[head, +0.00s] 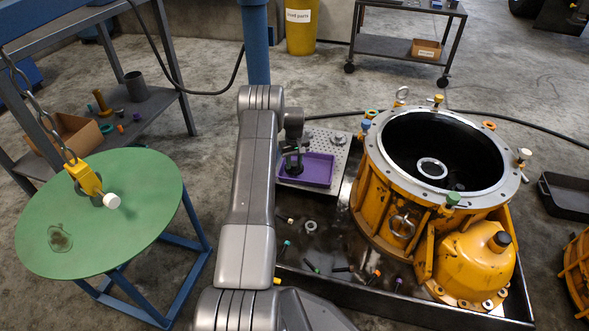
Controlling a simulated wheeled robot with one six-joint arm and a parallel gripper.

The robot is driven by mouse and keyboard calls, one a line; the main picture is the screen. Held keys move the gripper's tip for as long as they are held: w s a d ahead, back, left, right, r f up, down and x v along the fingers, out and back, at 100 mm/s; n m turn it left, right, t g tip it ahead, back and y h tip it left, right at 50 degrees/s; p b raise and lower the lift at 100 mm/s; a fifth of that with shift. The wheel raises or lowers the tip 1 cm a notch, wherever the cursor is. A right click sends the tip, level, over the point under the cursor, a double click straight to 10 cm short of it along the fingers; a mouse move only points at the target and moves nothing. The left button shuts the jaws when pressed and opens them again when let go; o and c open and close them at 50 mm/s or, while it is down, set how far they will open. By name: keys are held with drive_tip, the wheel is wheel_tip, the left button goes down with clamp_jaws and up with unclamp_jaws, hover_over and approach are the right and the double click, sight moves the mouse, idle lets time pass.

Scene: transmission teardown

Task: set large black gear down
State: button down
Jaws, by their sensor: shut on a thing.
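My gripper (292,150) is at the end of my grey arm, over the left part of the purple tray (317,171). It is small and dark here, partly beside my arm. It is shut on a dark part, which I take to be the large black gear (293,168). The gear is at the tray, but I cannot tell whether it touches the tray floor or hangs just above it. My arm hides the area to the left of the tray.
The yellow-orange housing (385,190) stands open to the right, in a dark metal pan (345,300) with several small loose parts. A perforated metal plate (335,141) lies behind the tray. A green round table (130,215) stands left, with a chain and yellow hook (84,178) above it.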

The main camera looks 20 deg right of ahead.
sight(294, 164)
drive_tip(key=shift+f, duration=1.15)
drive_tip(key=shift+f, duration=0.15)
drive_tip(key=c, duration=1)
unclamp_jaws()
wheel_tip(294, 164, up, 12)
drive_tip(key=p, duration=0.4)
